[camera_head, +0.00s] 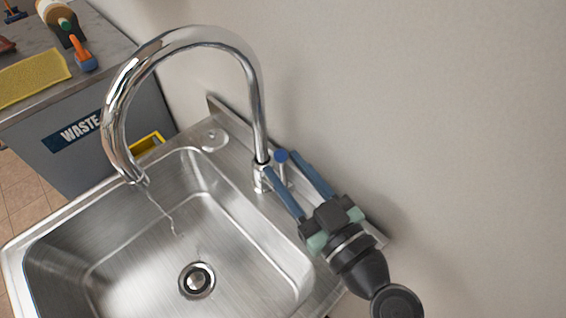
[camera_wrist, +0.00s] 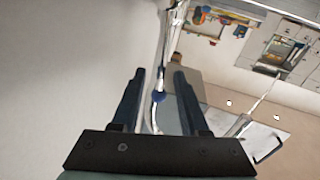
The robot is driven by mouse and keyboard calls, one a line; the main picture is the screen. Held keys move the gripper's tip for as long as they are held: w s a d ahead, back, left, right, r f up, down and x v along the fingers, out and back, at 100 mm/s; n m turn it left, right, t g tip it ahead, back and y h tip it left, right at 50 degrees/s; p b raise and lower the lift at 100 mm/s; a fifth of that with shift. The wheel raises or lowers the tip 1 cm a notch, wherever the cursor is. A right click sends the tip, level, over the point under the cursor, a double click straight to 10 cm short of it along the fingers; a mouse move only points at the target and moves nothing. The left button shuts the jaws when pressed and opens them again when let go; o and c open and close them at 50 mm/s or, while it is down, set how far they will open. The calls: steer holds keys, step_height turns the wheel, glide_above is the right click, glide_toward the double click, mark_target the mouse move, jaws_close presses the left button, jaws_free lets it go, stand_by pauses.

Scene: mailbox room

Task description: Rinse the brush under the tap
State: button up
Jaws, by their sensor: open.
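The chrome tap (camera_head: 258,110) arches over a steel sink (camera_head: 105,255). A thin wavy streak, apparently water, hangs below its spout. My gripper (camera_head: 283,164) is open at the tap's base, its two blue fingers on either side of the blue-tipped tap lever (camera_head: 281,156). In the wrist view my gripper (camera_wrist: 159,75) also has the blue tip (camera_wrist: 158,96) between its fingers; contact cannot be told. A small orange-handled tool with a blue head (camera_head: 83,54), possibly the brush, lies on the counter at upper left, far from my gripper.
The wall (camera_head: 430,120) is close behind the tap. The sink basin is empty, with a drain (camera_head: 197,280).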

steer(key=b+v, duration=0.1)
steer(key=v, duration=1)
steer(key=shift+b, duration=0.35)
